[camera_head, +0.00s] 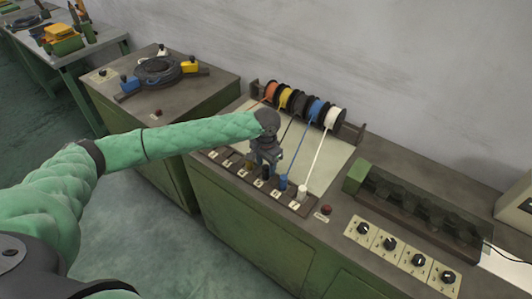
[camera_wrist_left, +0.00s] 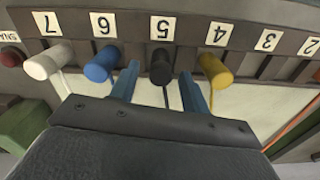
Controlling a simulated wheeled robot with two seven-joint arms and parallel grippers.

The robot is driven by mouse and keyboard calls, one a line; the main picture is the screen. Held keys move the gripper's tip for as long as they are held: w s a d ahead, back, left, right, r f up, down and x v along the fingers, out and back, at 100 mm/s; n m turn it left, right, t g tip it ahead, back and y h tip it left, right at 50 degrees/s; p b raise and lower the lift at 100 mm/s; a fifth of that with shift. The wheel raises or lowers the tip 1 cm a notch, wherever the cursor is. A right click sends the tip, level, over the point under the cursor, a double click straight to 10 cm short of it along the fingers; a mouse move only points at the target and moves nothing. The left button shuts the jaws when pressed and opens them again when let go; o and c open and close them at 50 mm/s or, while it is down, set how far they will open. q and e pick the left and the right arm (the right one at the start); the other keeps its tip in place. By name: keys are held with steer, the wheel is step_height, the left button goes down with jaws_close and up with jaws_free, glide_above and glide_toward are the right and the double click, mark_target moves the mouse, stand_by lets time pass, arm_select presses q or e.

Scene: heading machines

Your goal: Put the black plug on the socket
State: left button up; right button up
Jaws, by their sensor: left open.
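The black plug (camera_wrist_left: 161,68) stands at the label 5 on a dark numbered strip (camera_wrist_left: 135,28) in the left wrist view, with a thin dark cord at its lower end. My left gripper (camera_wrist_left: 160,72) is open, with one blue finger on each side of the black plug; I cannot tell whether they touch it. In the head view my left gripper (camera_head: 265,158) points down over the strip and largely hides the black plug. Which place is the socket is not clear from these frames. My right gripper is not in view.
Blue (camera_wrist_left: 100,66), white (camera_wrist_left: 43,66) and yellow (camera_wrist_left: 215,69) plugs stand close beside the black one. Coloured wire spools (camera_head: 300,104) stand behind the strip. A panel with several knobs (camera_head: 390,243) is at right. A round black device (camera_head: 158,70) sits on the bench at left.

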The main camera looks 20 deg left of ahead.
mark_target(266, 167)
arm_select(q)
step_height(266, 167, up, 8)
steer(key=b, duration=0.2)
steer(key=shift+b, duration=0.4)
steer(key=shift+r, duration=0.85)
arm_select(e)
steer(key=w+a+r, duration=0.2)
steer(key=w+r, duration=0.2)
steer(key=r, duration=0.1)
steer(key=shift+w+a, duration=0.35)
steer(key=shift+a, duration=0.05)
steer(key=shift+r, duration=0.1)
